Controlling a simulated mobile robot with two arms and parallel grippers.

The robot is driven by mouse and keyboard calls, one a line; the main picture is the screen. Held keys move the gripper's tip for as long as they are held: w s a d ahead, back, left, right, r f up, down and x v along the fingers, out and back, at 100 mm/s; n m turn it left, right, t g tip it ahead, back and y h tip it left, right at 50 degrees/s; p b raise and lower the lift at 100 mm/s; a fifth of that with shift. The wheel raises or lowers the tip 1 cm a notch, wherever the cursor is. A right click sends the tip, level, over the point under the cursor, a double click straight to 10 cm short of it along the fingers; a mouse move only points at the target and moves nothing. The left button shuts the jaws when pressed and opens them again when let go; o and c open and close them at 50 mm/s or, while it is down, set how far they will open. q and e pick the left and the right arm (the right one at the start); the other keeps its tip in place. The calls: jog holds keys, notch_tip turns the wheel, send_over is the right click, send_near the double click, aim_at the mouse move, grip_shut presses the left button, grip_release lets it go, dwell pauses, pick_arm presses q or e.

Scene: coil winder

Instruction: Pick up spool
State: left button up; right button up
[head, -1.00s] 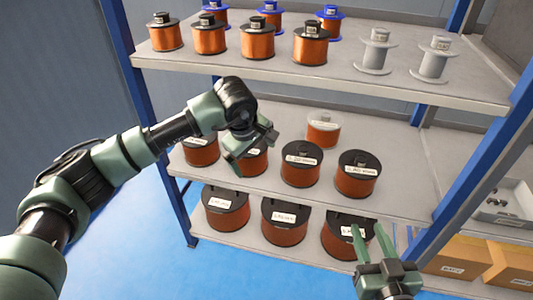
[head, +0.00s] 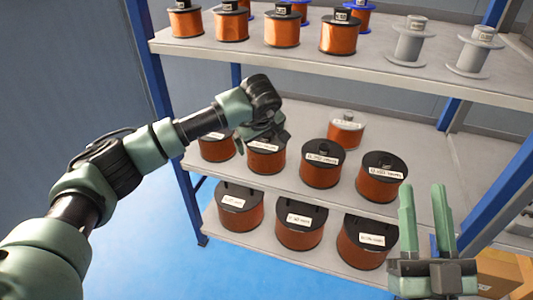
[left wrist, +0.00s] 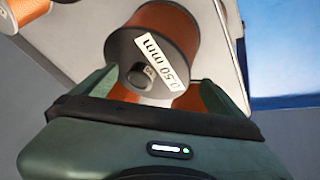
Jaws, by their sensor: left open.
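Several copper-wound spools with dark flanges stand on the middle shelf. My left gripper (head: 264,137) is at the second spool from the left (head: 265,162), partly covering its top in the head view. In the left wrist view this spool (left wrist: 165,45), labelled "0.50 mm", lies between the two spread fingers of my left gripper (left wrist: 152,88). The gripper is open, and whether a finger touches the spool cannot be told. My right gripper (head: 422,190) is open and empty, in front of the shelf at the lower right, fingers pointing up.
The top shelf (head: 380,72) holds copper spools, blue-flanged spools and two empty grey spools (head: 408,42). Large copper spools (head: 300,228) fill the bottom shelf. A further spool (head: 346,130) stands behind on the middle shelf. A blue post (head: 165,130) is at left, cardboard boxes (head: 500,275) at lower right.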

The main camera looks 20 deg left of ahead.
pick_arm(q)
jog(key=shift+w+f, duration=0.1)
jog(key=c, duration=1.8)
jog(key=shift+w+r, duration=0.1)
jog(key=shift+r, duration=0.15)
jog(key=shift+c, duration=1.4)
